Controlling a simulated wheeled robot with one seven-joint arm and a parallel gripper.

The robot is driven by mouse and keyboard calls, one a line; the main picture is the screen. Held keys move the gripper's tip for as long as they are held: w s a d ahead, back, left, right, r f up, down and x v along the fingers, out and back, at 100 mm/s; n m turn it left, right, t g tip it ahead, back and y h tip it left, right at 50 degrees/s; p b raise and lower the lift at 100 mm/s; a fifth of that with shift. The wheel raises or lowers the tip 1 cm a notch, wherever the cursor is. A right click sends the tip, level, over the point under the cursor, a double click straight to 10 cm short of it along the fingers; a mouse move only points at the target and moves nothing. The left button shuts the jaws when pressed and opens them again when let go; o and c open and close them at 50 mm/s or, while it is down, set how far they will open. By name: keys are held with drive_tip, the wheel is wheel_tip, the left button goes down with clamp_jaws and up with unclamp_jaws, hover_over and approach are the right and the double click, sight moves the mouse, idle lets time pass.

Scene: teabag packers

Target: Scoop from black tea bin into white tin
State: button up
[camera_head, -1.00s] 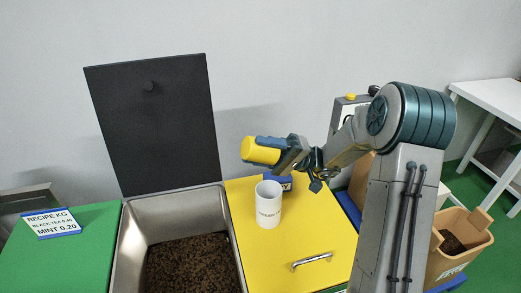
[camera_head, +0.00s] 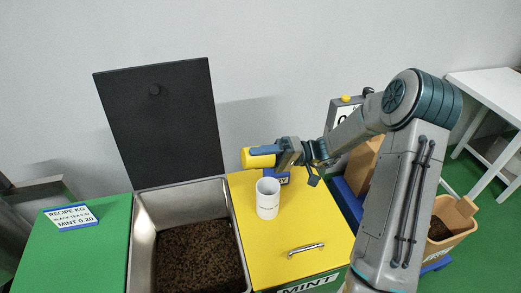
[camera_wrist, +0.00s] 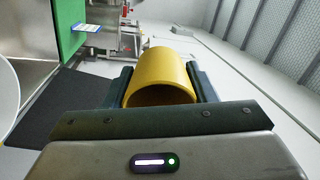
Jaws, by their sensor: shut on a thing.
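My gripper (camera_head: 264,151) is shut on a yellow cylinder, the scoop (camera_head: 260,160), and holds it in the air above the back of the yellow lid. The scoop also shows between the jaws in the wrist view (camera_wrist: 160,76), its round end toward the camera. I cannot tell whether it holds anything. The white tin (camera_head: 268,198) stands upright on the yellow lid, below and in front of my gripper, not touching it. The black tea bin (camera_head: 141,262) is open to the left, with dark brown loose tea (camera_head: 198,255) inside.
The bin's black lid (camera_head: 160,120) stands up behind it. A yellow lid marked MINT (camera_head: 300,225) has a handle at its front. A recipe card (camera_head: 71,217) lies on the green top at left. A tan tub (camera_head: 455,232) is at right.

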drive_tip(key=shift+s+a+r+h+p, duration=0.1)
drive_tip(key=shift+a+r+h+p, duration=0.15)
drive_tip(key=shift+h, duration=0.25)
drive_tip(key=shift+a+r+h+p, duration=0.1)
drive_tip(key=shift+h+p, duration=0.2)
drive_tip(key=shift+h, duration=0.2)
drive_tip(key=h+p, duration=0.1)
drive_tip(key=f+t+h+p, duration=0.1)
drive_tip(key=h+p, duration=0.1)
drive_tip(key=h, duration=0.1)
drive_tip(key=shift+s+a+f, duration=0.1)
drive_tip(key=shift+a+f, duration=0.2)
drive_tip(key=shift+f+t+h, duration=0.4)
drive_tip(key=shift+h, duration=0.7)
drive_tip(key=shift+t+h, duration=0.4)
drive_tip(key=shift+h, duration=0.8)
drive_tip(key=shift+r+h, duration=0.2)
drive_tip(key=shift+h, duration=0.6)
drive_tip(key=h+p, duration=0.1)
drive_tip(key=r+t+h+p, duration=0.1)
drive_tip(key=h+p, duration=0.1)
drive_tip(key=shift+d, duration=0.4)
drive_tip(key=shift+d+r+h+p, duration=0.1)
drive_tip(key=shift+r+h+p, duration=0.1)
drive_tip(key=shift+h+p, duration=0.45)
drive_tip(key=shift+w+d+t+h+p, duration=0.25)
drive_tip(key=shift+t+h+p, duration=0.15)
drive_tip(key=shift+h, duration=0.15)
